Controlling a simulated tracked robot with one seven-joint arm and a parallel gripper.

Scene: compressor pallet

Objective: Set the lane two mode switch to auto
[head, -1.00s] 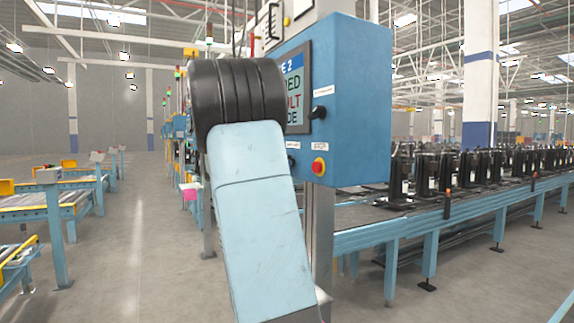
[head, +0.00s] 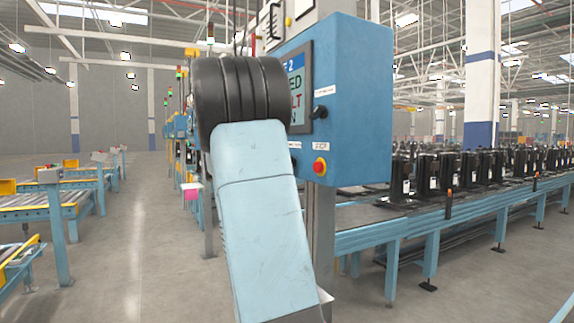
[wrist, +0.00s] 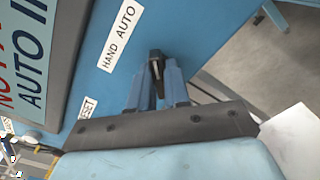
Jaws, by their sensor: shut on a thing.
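The blue control box (head: 358,110) carries a screen and a black mode switch (head: 320,112) right of that screen. In the wrist view the switch (wrist: 156,62) sits beside a white HAND AUTO label (wrist: 119,38). My gripper (wrist: 156,82) has its two blue-grey fingers closed on either side of the switch knob. The fingers hide part of the knob, so its exact angle is hard to tell. The screen (wrist: 30,62) reads AUTO IN on its lower visible line. In the head view my arm hides most of the gripper and part of the screen (head: 297,85).
A red stop button (head: 319,167) on a yellow base sits below the switch. A RESET label (wrist: 87,106) is near the gripper. A conveyor with black compressors (head: 428,175) runs right. Open floor (head: 140,240) lies left.

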